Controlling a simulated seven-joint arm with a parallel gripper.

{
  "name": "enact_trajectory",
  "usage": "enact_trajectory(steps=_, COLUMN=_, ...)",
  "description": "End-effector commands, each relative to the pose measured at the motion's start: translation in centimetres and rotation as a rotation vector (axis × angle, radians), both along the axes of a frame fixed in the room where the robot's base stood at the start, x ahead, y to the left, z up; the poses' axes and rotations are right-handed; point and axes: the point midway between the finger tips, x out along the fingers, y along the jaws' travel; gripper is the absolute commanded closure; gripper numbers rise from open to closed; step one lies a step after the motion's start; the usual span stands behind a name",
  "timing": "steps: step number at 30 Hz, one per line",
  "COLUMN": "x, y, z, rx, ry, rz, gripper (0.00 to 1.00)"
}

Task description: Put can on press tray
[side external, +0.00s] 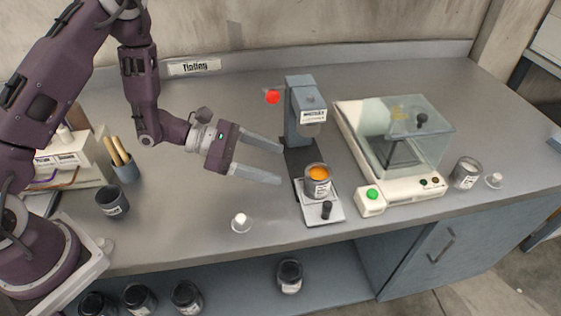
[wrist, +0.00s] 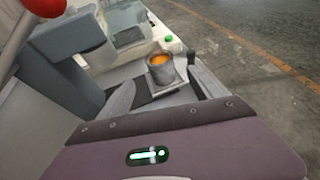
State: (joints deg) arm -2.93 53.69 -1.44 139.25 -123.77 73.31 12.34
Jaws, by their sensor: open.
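A can with orange paint (side external: 317,181) stands upright on the light tray (side external: 325,213) at the foot of the grey press (side external: 302,105). The can also shows in the wrist view (wrist: 160,70), upright on the tray (wrist: 158,86). My gripper (side external: 281,165) is open, its fingers pointing right, to the left of the can and apart from it. Nothing is between the fingers. The tray has a dark knob (side external: 326,210) at its front. The press has a red ball-ended lever (side external: 273,97), also large at the upper left of the wrist view (wrist: 44,6).
A glass-covered machine (side external: 400,150) with a green button stands right of the press. A white-topped item (side external: 241,221) lies near the front edge. A dark cup (side external: 112,201) stands left.

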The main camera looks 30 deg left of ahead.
Motion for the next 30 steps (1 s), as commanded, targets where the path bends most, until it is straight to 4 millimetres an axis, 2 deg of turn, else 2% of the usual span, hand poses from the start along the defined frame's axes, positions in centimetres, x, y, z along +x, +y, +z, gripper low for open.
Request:
enact_trajectory(steps=6, x=-0.2, y=0.1, z=0.2, rx=0.000, ry=-0.002, rz=-0.004, gripper=0.25)
enact_trajectory(steps=8, x=-0.3, y=-0.3, z=1.2, rx=-0.003, ry=-0.022, rz=-0.031, gripper=0.25)
enact_trajectory(steps=11, x=-1.8, y=-2.7, z=6.5, rx=0.003, ry=-0.134, rz=-0.201, gripper=0.25)
enact_trajectory(steps=12, x=-3.3, y=-4.0, z=9.5, rx=0.020, ry=-0.206, rz=-0.311, gripper=0.25)
enact_trajectory(steps=14, x=-6.8, y=-5.5, z=13.7, rx=0.077, ry=-0.324, rz=-0.501, gripper=0.25)
enact_trajectory(steps=15, x=-9.5, y=-6.1, z=15.8, rx=0.137, ry=-0.404, rz=-0.632, gripper=0.25)
enact_trajectory(steps=17, x=-14.0, y=-6.2, z=18.1, rx=0.261, ry=-0.524, rz=-0.827, gripper=0.25)
enact_trajectory(steps=18, x=-16.9, y=-5.6, z=18.9, rx=0.368, ry=-0.603, rz=-0.954, gripper=0.25)
enact_trajectory(steps=19, x=-18.9, y=-4.9, z=19.2, rx=0.465, ry=-0.661, rz=-1.044, gripper=0.25)
enact_trajectory(steps=21, x=-22.7, y=-2.1, z=19.3, rx=0.724, ry=-0.783, rz=-1.233, gripper=0.25)
enact_trajectory(steps=22, x=-23.8, y=-0.7, z=19.2, rx=0.845, ry=-0.826, rz=-1.299, gripper=0.25)
enact_trajectory(steps=24, x=-25.4, y=2.9, z=19.1, rx=1.121, ry=-0.898, rz=-1.412, gripper=0.25)
enact_trajectory(steps=27, x=-26.1, y=7.2, z=19.6, rx=1.447, ry=-0.944, rz=-1.492, gripper=0.25)
enact_trajectory(steps=30, x=-26.3, y=9.7, z=20.2, rx=1.638, ry=-0.952, rz=-1.522, gripper=0.25)
